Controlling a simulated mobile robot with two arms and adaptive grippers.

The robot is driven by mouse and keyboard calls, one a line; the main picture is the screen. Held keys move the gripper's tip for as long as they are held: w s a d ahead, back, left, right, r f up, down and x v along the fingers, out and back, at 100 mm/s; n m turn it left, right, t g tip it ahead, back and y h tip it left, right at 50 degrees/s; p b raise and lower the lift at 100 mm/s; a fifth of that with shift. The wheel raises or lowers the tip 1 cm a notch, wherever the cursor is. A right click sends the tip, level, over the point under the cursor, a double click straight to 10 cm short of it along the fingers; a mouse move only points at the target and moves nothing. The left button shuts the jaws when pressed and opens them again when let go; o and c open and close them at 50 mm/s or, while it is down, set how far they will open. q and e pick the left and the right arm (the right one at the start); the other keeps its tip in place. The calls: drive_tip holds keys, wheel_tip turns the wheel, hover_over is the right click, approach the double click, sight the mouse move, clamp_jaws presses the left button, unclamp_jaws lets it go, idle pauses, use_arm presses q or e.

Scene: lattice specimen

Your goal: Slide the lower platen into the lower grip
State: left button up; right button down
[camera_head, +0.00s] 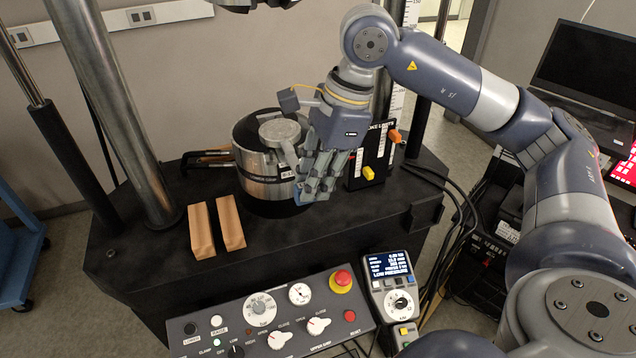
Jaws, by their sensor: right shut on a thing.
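The lower grip (258,182) is a wide, dark-topped metal cylinder on the black machine table. A light grey round piece, which looks like the lower platen (279,131), shows at the top of the grip, with a narrow grey part slanting down from it toward my fingers. My right gripper (316,190) comes down from above at the grip's right front and overlaps it in the picture. It is shut on what seems to be the platen; its fingers hide the contact. I cannot tell how far the platen sits in the grip. My left gripper is out of view.
Two wooden blocks (230,222) lie left of the grip. A dark panel with an orange and a yellow knob (368,173) stands close right of my gripper. A control box (270,318) and a handset (391,284) are in front. Steel columns (120,110) flank the table.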

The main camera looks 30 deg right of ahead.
sight(294, 169)
drive_tip(key=shift+w+r, duration=0.1)
drive_tip(key=shift+w, duration=0.3)
drive_tip(key=shift+w+d, duration=0.1)
drive_tip(key=shift+w, duration=0.05)
drive_tip(key=shift+w+d, duration=0.2)
drive_tip(key=shift+w, duration=0.55)
drive_tip(key=shift+w+d, duration=0.15)
drive_tip(key=shift+w, duration=0.6)
drive_tip(key=shift+w+d+p, duration=0.15)
drive_tip(key=shift+w+d, duration=0.05)
drive_tip(key=shift+w, duration=0.65)
drive_tip(key=shift+w+d+p, duration=0.15)
drive_tip(key=shift+w+d, duration=0.05)
drive_tip(key=shift+w, duration=0.6)
